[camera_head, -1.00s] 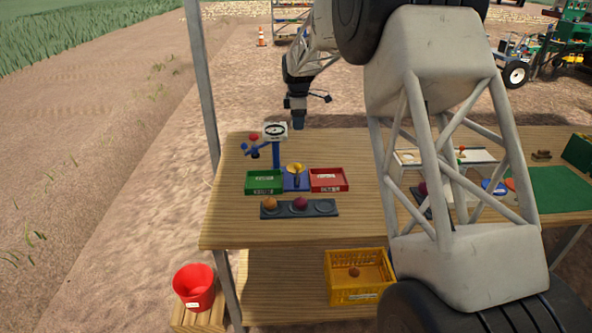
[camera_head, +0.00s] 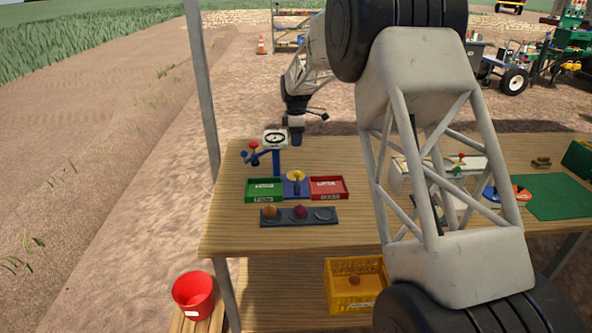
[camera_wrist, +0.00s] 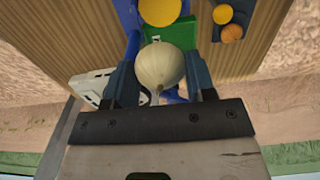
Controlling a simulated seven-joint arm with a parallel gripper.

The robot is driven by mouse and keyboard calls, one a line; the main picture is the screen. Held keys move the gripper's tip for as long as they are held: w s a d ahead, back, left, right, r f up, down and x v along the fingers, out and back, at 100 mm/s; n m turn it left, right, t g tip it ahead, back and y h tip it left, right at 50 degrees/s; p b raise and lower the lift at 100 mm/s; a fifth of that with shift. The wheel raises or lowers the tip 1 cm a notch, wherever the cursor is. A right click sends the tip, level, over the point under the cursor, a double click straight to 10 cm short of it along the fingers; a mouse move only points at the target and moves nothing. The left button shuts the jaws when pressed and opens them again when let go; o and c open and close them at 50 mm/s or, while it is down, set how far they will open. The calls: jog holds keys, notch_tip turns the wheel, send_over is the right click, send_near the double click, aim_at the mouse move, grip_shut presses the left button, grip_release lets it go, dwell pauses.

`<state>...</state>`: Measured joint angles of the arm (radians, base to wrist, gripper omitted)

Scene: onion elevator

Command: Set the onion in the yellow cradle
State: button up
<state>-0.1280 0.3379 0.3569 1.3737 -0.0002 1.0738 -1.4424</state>
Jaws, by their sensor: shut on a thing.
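A pale, cream-coloured onion (camera_wrist: 160,66) is held between the two fingers of my gripper (camera_wrist: 158,82) in the wrist view. In the head view my gripper (camera_head: 297,139) hangs at the table's back edge, just right of the dial; the onion cannot be made out there. The yellow cradle (camera_head: 295,176) sits on a blue base between the green and red trays, in front of my gripper. A round yellow piece that looks like the cradle (camera_wrist: 159,10) shows at the top edge of the wrist view, partly cut off and apart from the onion.
A white dial (camera_head: 275,139) stands on a blue post beside blue arms with a red knob (camera_head: 253,146). The green tray (camera_head: 264,184) and red tray (camera_head: 328,181) flank the cradle. A dark rack (camera_head: 325,220) in front holds an orange and a purple ball. Free wood lies left.

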notch_tip(320, 180, down, 8)
jog(key=shift+f, duration=0.1)
dwell(0.4)
jog(key=shift+f, duration=2.55)
jog(key=shift+f, duration=0.15)
jog(key=o, duration=0.9)
jog(key=shift+r, duration=6.15)
